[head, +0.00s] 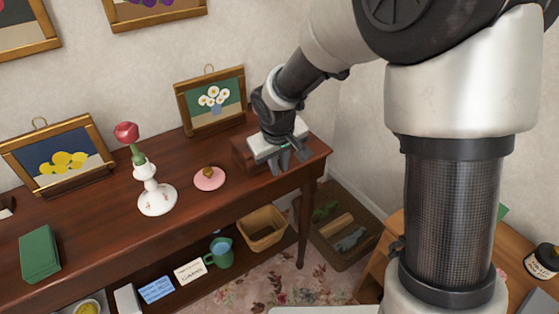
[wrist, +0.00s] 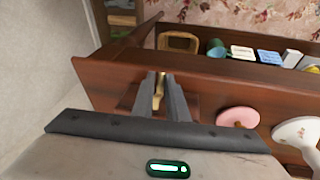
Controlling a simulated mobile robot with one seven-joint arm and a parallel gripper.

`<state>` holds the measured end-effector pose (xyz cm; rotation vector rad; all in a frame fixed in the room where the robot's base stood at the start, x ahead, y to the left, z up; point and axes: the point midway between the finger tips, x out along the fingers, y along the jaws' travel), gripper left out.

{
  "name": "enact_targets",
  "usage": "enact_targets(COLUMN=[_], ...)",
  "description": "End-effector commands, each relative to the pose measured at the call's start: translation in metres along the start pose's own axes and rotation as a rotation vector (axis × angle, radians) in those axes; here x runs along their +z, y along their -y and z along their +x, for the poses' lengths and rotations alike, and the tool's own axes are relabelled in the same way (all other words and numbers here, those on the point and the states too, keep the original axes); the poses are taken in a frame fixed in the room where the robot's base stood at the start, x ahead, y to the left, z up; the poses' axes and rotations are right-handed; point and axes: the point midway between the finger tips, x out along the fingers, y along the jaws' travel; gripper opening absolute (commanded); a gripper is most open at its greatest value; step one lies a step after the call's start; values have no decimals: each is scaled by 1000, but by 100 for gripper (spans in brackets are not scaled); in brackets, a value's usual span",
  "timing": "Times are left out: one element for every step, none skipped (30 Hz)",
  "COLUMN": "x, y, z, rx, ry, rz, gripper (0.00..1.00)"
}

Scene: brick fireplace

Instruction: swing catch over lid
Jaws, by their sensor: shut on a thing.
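A dark wooden box (head: 317,146) stands at the right end of the long table, largely hidden behind my gripper (head: 283,163) in the head view. In the wrist view my gripper (wrist: 161,82) points down at the box (wrist: 126,101). Its two fingers are close together, shut on a small brass catch (wrist: 159,92) at the box's front. The lid is mostly covered by the gripper, so I cannot tell how far the catch lies over it.
On the table (head: 100,220) are a pink dish (head: 210,178), a white vase with a red flower (head: 157,198), framed pictures and a green book (head: 40,253). A basket (head: 262,228) and a green mug (head: 220,252) sit on the shelf below. A wall is close on the right.

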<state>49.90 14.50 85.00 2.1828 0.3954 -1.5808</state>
Motion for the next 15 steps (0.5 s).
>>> enact_targets(x=[-3, -4, -5, -6, -8, -9, -9, -10, -12, -13, -13, -15, -16, -16, -17], y=[4, 4, 4, 4, 4, 4, 4, 4, 4, 4, 4, 5, 5, 5, 5], z=[-8, -10, -12, -13, -14, -15, -16, -17, -18, -18, -19, -20, -20, -20, -20], rx=[-5, -3, -2, -1, 1, 2, 4, 5, 7, 8, 9, 11, 13, 14, 16], ry=[38, 59, 91, 114, 137, 171, 196, 220, 251, 275, 299, 329, 350, 371, 398], rz=[-15, -19, -26, -31, -36, -41, -45, -49, -56, -61, -65, -71, -75, -79, -85], gripper=[0, 0, 0, 0, 0, 0, 0, 0, 0, 0, 0, 0, 0, 0, 0])
